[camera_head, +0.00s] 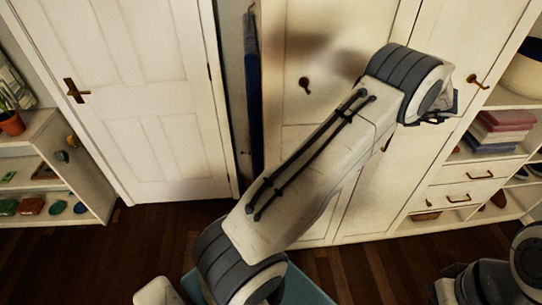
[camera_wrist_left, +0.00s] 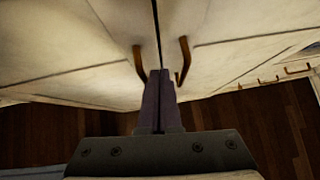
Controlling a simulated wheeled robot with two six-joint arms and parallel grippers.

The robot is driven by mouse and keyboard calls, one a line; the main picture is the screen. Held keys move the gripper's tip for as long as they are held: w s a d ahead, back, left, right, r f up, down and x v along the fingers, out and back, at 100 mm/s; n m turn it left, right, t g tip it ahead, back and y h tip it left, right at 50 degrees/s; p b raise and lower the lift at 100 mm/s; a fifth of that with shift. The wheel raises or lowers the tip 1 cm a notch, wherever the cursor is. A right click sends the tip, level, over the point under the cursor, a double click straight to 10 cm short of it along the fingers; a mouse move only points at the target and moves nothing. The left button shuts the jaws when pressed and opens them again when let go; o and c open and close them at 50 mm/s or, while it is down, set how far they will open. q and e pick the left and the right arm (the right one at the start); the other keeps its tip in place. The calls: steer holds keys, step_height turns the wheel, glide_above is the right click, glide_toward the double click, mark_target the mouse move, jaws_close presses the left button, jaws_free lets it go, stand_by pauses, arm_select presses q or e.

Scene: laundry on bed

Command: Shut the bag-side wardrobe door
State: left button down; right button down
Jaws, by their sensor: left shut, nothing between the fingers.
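The cream wardrobe shows in the head view with a left door panel (camera_head: 320,110) carrying a dark knob and a right door (camera_head: 490,35) with a curved handle (camera_head: 479,82). My left arm reaches across its front. My left gripper (camera_wrist_left: 160,74) is shut and empty, its fingertips close to the seam between two cream doors in the wrist view; contact cannot be told. A left brass handle (camera_wrist_left: 139,62) and a right brass handle (camera_wrist_left: 183,60) flank the fingers. A narrow dark gap (camera_wrist_left: 156,22) runs between the doors. My right gripper is not in view.
A white room door (camera_head: 130,90) stands left of the wardrobe, with a long dark blue item (camera_head: 253,100) between them. Open shelves with folded cloths (camera_head: 500,130) and drawers (camera_head: 468,174) are at the right. A low shelf unit (camera_head: 85,185) is at the left. Dark wooden floor is below.

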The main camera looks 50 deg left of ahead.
arm_select(q)
steer(key=d+f+b+v, duration=0.1)
steer(key=b+v, duration=0.3)
steer(key=v, duration=0.8)
step_height(320, 180, up, 3)
steer(key=w+a+m+t, duration=0.1)
steer(key=a+m+t, duration=0.25)
steer(key=m, duration=0.55)
steer(key=s+f+m+g+h, duration=0.2)
steer(key=s+f+m, duration=0.3)
steer(key=s+m, duration=0.65)
steer(key=s+d+f+m+g+h, duration=0.1)
steer(key=s+f+m+g+h, duration=0.3)
steer(key=s+m, duration=0.75)
steer(key=s+f+m+g, duration=0.1)
steer(key=s+f+m, duration=0.5)
steer(key=s+m, duration=0.55)
steer(key=s+d+r+m+g+h+b, duration=0.1)
steer(key=s+d+r+m+g, duration=0.2)
steer(key=s+d+m, duration=0.6)
steer(key=s+d+r, duration=0.1)
steer(key=s+d, duration=0.2)
steer(key=d, duration=0.2)
steer(key=shift+b, duration=0.35)
